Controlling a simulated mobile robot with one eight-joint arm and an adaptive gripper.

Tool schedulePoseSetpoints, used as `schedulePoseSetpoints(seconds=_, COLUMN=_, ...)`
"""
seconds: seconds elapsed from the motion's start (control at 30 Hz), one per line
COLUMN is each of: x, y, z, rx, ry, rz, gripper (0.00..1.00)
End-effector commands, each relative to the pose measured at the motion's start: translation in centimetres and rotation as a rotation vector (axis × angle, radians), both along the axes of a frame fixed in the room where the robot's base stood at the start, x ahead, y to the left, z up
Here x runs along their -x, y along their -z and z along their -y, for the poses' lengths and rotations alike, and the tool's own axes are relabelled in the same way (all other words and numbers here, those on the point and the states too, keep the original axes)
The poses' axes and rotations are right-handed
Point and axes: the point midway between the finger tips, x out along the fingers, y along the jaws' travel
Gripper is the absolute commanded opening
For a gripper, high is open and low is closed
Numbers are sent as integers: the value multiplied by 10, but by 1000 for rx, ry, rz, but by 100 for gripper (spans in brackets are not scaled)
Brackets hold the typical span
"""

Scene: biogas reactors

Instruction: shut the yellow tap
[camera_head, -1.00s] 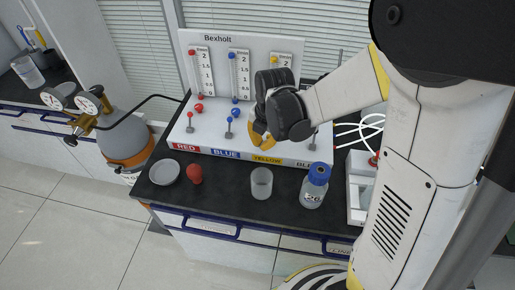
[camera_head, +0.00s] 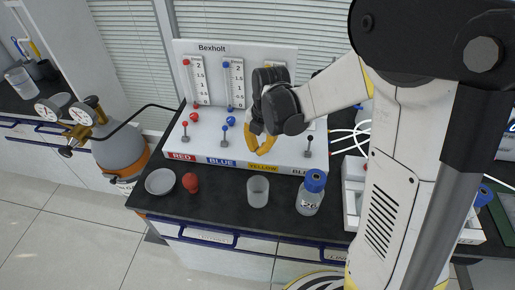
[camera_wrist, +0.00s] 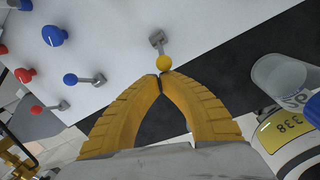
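The yellow tap (camera_wrist: 164,63) shows in the wrist view as a grey base with a short lever ending in a yellow ball. Its lever points down in that view, at an angle to the blue and red levers, which point left. My gripper (camera_wrist: 160,79) has its yellow fingertips together, just below the yellow ball. They look very close to it, but I cannot tell whether they touch. In the head view my gripper (camera_head: 262,150) is over the panel above the YELLOW label (camera_head: 263,167), and it hides the yellow tap.
The blue tap (camera_head: 224,130), red tap (camera_head: 185,129) and black-knobbed tap (camera_head: 309,141) stand on the same white panel. A glass beaker (camera_head: 258,191), a blue-capped bottle (camera_head: 311,195), a red bulb (camera_head: 191,183) and a white dish (camera_head: 160,182) stand in front on the black bench.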

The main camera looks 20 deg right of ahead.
Motion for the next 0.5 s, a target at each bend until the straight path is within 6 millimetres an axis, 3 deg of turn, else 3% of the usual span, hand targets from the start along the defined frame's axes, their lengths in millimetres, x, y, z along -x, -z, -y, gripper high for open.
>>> schedulePoseSetpoints(seconds=0.5, x=-6, y=-6, z=3, rx=-18, ry=1, rz=-36, gripper=0)
